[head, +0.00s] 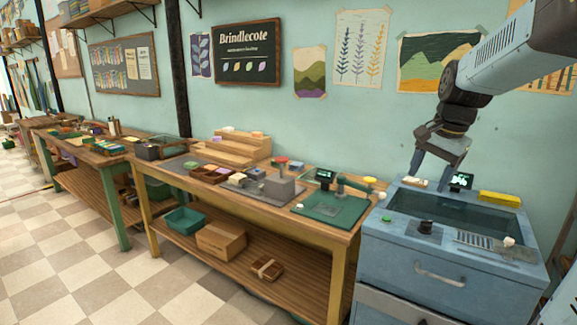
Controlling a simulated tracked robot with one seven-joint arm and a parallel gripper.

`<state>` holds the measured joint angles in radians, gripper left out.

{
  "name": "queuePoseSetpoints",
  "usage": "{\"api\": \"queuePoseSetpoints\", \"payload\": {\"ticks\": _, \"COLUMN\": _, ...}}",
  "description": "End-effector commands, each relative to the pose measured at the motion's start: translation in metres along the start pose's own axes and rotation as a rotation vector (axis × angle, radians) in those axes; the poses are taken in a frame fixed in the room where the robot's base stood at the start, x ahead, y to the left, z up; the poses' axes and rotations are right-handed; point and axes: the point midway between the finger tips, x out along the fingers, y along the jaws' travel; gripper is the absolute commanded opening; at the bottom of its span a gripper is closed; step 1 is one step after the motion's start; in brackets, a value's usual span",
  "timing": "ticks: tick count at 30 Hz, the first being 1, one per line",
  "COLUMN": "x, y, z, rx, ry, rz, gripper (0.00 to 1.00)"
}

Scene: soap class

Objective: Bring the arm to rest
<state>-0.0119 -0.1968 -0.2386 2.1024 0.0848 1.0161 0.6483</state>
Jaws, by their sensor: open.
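My gripper (436,170) hangs at the end of my arm in the right part of the head view. Its two fingers point down and stand apart, with nothing between them that I can see. It appears above the back left part of a blue cabinet (400,262). My arm reaches in from the upper right corner. How far the fingertips are above the cabinet top is hard to tell.
The cabinet top carries a dark recessed basin (440,218), a yellow block (500,199) and a small display (461,181). A wooden workbench (150,182) with a green mat (322,206) and several soap pieces stands left. Checkered floor (110,290) is open in front.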

Motion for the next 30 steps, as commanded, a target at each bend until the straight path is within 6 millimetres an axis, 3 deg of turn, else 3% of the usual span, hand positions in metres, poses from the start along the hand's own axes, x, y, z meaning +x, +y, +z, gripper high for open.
{"api": "queuePoseSetpoints", "payload": {"ticks": 8, "x": -0.024, "y": 0.027, "z": 0.071, "rx": -0.332, "ry": 0.073, "rz": -0.057, "gripper": 0.67}}
{"api": "queuePoseSetpoints", "payload": {"ticks": 18, "x": -0.029, "y": 0.068, "z": 0.147, "rx": -0.724, "ry": 0.195, "rz": -0.073, "gripper": 0.67}}
{"api": "queuePoseSetpoints", "payload": {"ticks": 24, "x": -0.025, "y": 0.085, "z": 0.173, "rx": -0.877, "ry": 0.251, "rz": -0.061, "gripper": 0.67}}
{"api": "queuePoseSetpoints", "payload": {"ticks": 30, "x": -0.023, "y": 0.09, "z": 0.18, "rx": -0.926, "ry": 0.268, "rz": -0.054, "gripper": 0.67}}
